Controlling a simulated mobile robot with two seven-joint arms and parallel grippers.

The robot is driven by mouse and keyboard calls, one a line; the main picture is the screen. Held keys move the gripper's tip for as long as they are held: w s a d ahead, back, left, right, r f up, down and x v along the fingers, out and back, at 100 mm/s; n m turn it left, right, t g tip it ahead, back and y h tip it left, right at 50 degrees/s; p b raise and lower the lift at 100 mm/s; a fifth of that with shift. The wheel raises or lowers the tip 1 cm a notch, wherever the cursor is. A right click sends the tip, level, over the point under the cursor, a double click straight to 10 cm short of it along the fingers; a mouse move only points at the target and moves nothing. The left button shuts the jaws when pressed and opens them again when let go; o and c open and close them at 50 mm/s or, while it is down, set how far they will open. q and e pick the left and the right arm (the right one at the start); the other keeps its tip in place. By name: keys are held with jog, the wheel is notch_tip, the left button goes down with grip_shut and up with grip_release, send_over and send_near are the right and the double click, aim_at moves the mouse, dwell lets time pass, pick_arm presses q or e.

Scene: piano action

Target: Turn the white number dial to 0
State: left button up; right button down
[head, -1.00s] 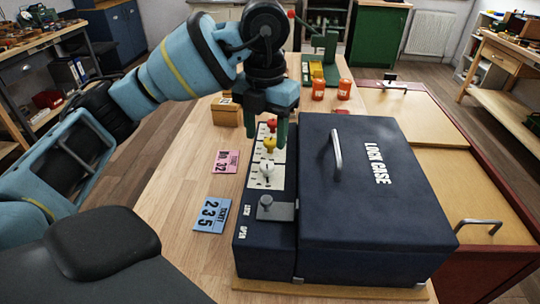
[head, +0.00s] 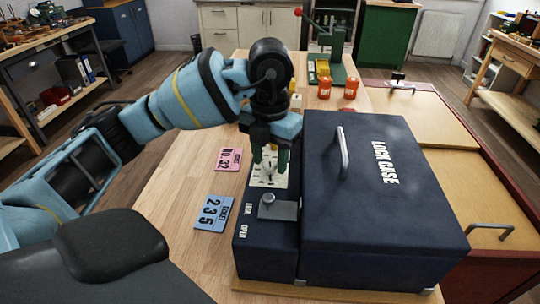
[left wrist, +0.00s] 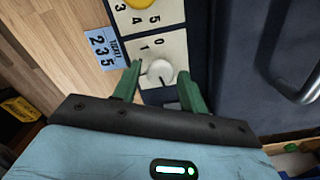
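The white number dial (left wrist: 159,71) is a round knob on a pale plate with printed digits; a 0 and a 1 show beside it in the left wrist view. My left gripper (left wrist: 160,74) is open, its green fingers on either side of the dial with a small gap to each. In the head view my left gripper (head: 269,158) points down over the plate (head: 266,183) and partly hides the white dial. The yellow dial (left wrist: 139,3) shows at the top edge of the wrist view. Which digit the white dial points to is unclear. My right gripper is out of view.
The dark blue lock case (head: 380,215), with a metal handle (head: 346,155), stands right beside the dial panel. A grey latch knob (head: 268,199) sits in front of the dials. A blue 235 ticket (head: 213,213) and a pink ticket (head: 229,159) lie on the table to the left.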

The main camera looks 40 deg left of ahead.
pick_arm(q)
jog(key=c, duration=0.7)
